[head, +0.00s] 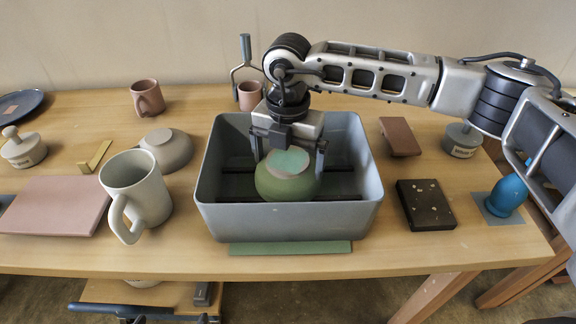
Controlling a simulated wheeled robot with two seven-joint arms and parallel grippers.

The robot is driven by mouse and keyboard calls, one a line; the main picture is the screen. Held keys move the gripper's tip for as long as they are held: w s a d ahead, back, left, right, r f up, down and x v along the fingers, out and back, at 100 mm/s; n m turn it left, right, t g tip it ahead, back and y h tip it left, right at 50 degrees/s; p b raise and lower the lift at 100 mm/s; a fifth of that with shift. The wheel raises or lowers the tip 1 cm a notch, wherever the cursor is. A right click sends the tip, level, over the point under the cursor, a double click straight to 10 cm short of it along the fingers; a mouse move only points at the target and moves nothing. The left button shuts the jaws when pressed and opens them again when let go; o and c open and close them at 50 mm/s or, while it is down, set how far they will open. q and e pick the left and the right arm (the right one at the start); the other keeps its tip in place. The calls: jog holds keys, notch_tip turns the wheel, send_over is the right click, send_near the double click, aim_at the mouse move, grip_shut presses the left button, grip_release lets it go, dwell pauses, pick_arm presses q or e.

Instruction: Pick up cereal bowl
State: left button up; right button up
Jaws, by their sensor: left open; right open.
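A rounded green bowl (283,187) with a pale mint top face is inside the grey bin (290,222). I cannot tell whether that face is its inside or its base. My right gripper (290,158) reaches down into the bin from above, its arm coming in from the right. It is open, with one finger on each side of the bowl's upper part. I cannot tell whether the fingers touch it. A second bowl, grey (168,151), lies upside down on the table left of the bin. My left gripper is not in view.
A large pale mug (138,190) and a pink slab (55,206) are left of the bin. A black block (425,206), brown block (399,137) and blue object (506,195) are right. A green strip (290,248) lies before the bin, near the table's front edge.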

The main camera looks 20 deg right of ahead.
jog(key=shift+f, duration=0.3)
jog(key=shift+r, duration=0.1)
jog(key=c, duration=1.1)
jog(key=shift+c, duration=0.2)
